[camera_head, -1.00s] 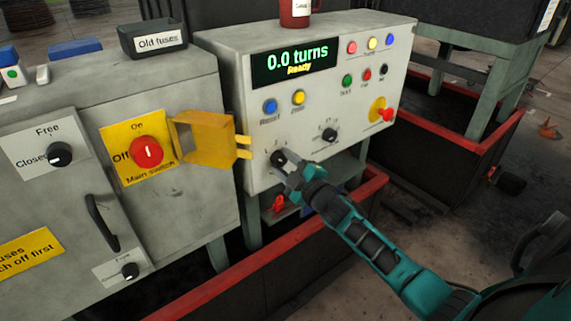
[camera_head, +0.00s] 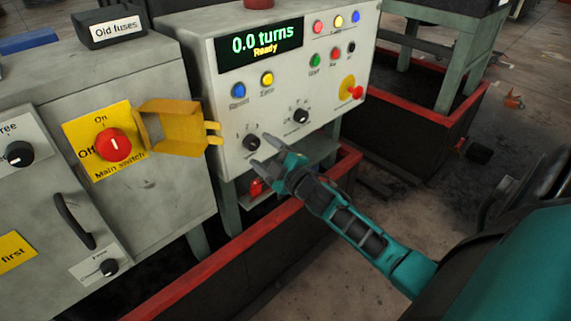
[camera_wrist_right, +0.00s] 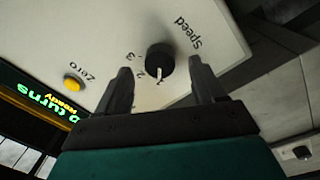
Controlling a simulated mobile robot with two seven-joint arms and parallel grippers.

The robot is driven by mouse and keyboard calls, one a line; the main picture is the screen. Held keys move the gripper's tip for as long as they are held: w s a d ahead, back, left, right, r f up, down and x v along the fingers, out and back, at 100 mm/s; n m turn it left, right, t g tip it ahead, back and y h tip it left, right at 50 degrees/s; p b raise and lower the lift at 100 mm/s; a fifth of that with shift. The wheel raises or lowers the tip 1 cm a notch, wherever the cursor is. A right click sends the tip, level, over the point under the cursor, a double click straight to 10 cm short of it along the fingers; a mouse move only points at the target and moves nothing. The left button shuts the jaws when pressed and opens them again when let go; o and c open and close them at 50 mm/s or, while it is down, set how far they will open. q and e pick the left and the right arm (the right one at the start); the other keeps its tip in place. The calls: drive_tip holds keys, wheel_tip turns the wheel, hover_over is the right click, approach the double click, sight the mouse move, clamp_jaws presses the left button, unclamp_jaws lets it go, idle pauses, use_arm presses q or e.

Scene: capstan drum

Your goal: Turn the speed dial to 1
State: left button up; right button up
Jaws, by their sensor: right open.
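The speed dial (camera_head: 251,142) is a black knob at the lower left of the grey control panel. In the right wrist view the dial (camera_wrist_right: 160,58) has a white pointer that points at or close to the mark 1, with 2 and 3 beside it and the word Speed on its other side. My right gripper (camera_head: 263,154) is open and empty, just in front of the dial and apart from it. In the right wrist view the dial shows between the fingertips of my right gripper (camera_wrist_right: 160,68). My left gripper is out of view.
A second black dial (camera_head: 301,116) sits up and right of the speed dial. The blue button (camera_head: 238,90) and the yellow Zero button (camera_head: 267,79) are above. An open yellow cover (camera_head: 175,130) stands left of the panel. The display (camera_head: 260,46) reads 0.0 turns, Ready.

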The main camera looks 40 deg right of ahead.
drive_tip(key=s+p, duration=0.1)
drive_tip(key=s, duration=0.9)
drive_tip(key=shift+d+f, duration=0.2)
drive_tip(key=shift+a, duration=0.1)
